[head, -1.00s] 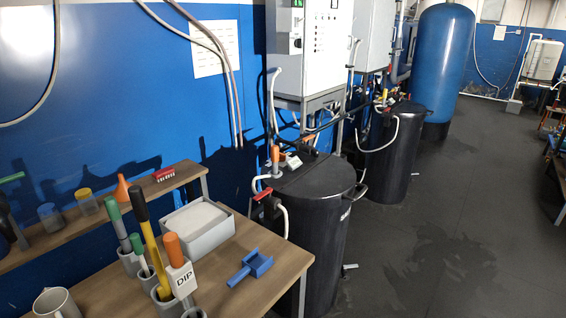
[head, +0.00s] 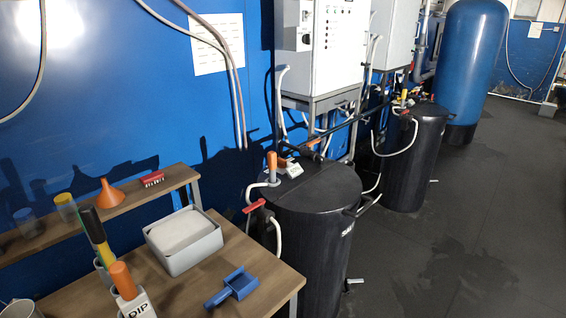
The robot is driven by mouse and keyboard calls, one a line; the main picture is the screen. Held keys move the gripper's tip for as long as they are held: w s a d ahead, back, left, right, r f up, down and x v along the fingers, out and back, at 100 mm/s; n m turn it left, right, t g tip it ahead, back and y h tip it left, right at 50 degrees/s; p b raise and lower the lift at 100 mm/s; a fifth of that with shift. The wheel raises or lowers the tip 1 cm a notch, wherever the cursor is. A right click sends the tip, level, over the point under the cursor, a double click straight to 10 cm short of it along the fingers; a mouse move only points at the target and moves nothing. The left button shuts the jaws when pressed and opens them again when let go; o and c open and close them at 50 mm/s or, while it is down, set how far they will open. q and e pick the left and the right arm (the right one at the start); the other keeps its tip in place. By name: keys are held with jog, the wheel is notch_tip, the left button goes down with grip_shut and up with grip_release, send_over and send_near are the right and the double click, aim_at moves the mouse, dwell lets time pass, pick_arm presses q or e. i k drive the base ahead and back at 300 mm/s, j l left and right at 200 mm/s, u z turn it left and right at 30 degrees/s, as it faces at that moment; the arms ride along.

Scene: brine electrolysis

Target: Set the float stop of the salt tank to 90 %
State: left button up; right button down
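Two black lidded tanks stand on the floor along the blue wall. The nearer tank (head: 305,240) is beside the wooden table and has partly visible white lettering on its side. On its lid are an orange-handled part (head: 272,166) and a small white tag (head: 294,170). A red-handled valve (head: 254,206) with a white hose is at its left side. The farther tank (head: 415,160) stands behind it. I cannot tell any float stop or its setting at this size. Neither of my grippers is in view.
The wooden table (head: 215,272) holds a white-filled grey box (head: 184,240), a blue scoop (head: 232,288) and handled tools in holders, one marked DIP (head: 138,308). A shelf (head: 130,203) carries an orange funnel (head: 108,195). A blue vessel (head: 466,65) stands behind. Floor (head: 480,230) at right is clear.

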aim_at(282, 164)
jog(key=i+l, duration=0.2)
jog(key=l, duration=0.25)
jog(key=i+l+z, duration=0.45)
jog(key=l, duration=0.15)
jog(key=i+l+z, duration=0.65)
jog(key=i+z, duration=0.2)
jog(key=i, duration=0.25)
jog(key=i+l, duration=0.1)
jog(key=i, duration=0.6)
jog(key=i+l+u, duration=0.1)
jog(key=i, duration=0.6)
jog(key=i+u, duration=0.3)
jog(key=u, duration=0.15)
jog(key=i+l+u, duration=0.1)
jog(key=i+u, duration=0.15)
jog(key=u, duration=0.2)
jog(key=i+l+u, duration=0.2)
jog(key=u, duration=0.3)
jog(key=i+l+u, duration=0.25)
jog(key=u, duration=0.2)
